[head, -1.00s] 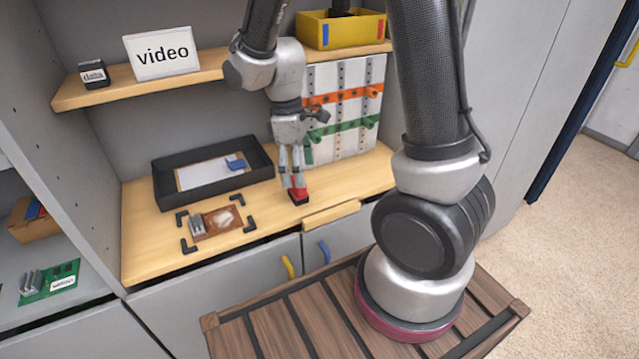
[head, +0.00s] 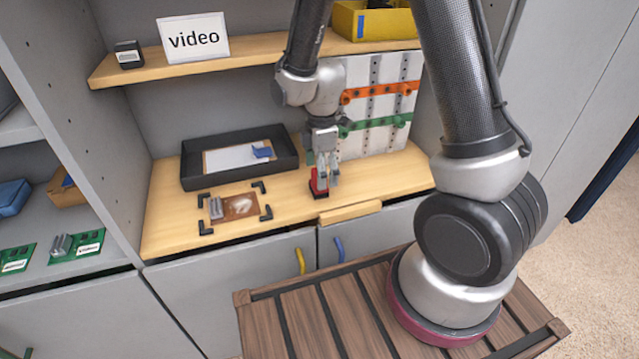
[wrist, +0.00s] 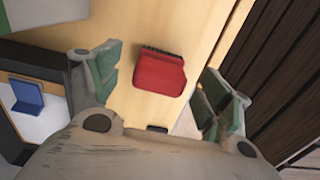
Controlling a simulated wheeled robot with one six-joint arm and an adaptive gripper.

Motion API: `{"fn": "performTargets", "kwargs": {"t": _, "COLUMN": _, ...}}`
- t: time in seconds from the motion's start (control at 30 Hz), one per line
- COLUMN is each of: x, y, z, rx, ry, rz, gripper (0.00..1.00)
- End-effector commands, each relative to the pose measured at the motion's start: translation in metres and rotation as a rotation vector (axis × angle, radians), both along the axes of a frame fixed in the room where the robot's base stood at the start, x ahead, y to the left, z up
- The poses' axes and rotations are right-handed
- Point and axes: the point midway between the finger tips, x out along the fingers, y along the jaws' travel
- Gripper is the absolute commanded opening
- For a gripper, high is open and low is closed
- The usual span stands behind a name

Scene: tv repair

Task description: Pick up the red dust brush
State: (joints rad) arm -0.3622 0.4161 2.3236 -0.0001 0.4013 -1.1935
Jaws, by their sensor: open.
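The red dust brush (head: 317,186) stands on the light wooden bench top, near its front edge. In the wrist view the brush (wrist: 159,75) shows as a red block with dark bristles along its upper edge. My gripper (head: 326,168) points down right at the brush, its fingers partly overlapping it in the head view. In the wrist view my gripper (wrist: 165,70) is open, with one green-padded finger on each side of the brush and gaps between. No contact with the brush is visible.
A black tray (head: 186,175) holding a pale sheet and a blue item lies to the left. A brown board (head: 238,207) sits among black corner brackets. A white panel (head: 385,75) with orange and green strips stands behind my gripper. A shelf (head: 118,76) is above.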

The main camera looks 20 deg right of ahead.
Motion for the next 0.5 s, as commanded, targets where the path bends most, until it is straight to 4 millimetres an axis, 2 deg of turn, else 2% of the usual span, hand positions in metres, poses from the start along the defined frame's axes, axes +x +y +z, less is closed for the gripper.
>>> {"fn": "performTargets", "kwargs": {"t": 0.1, "x": -0.002, "y": 0.001, "z": -0.020, "rx": -0.002, "ry": 0.004, "rz": -0.001, "gripper": 0.79}}
{"fn": "performTargets", "kwargs": {"t": 0.2, "x": -0.002, "y": 0.001, "z": -0.030, "rx": -0.001, "ry": 0.003, "rz": -0.001, "gripper": 0.79}}
{"fn": "performTargets", "kwargs": {"t": 0.47, "x": -0.001, "y": 0.001, "z": -0.033, "rx": 0.000, "ry": 0.000, "rz": -0.001, "gripper": 0.79}}
{"fn": "performTargets", "kwargs": {"t": 0.5, "x": -0.001, "y": 0.001, "z": -0.033, "rx": 0.000, "ry": 0.000, "rz": -0.001, "gripper": 0.73}}
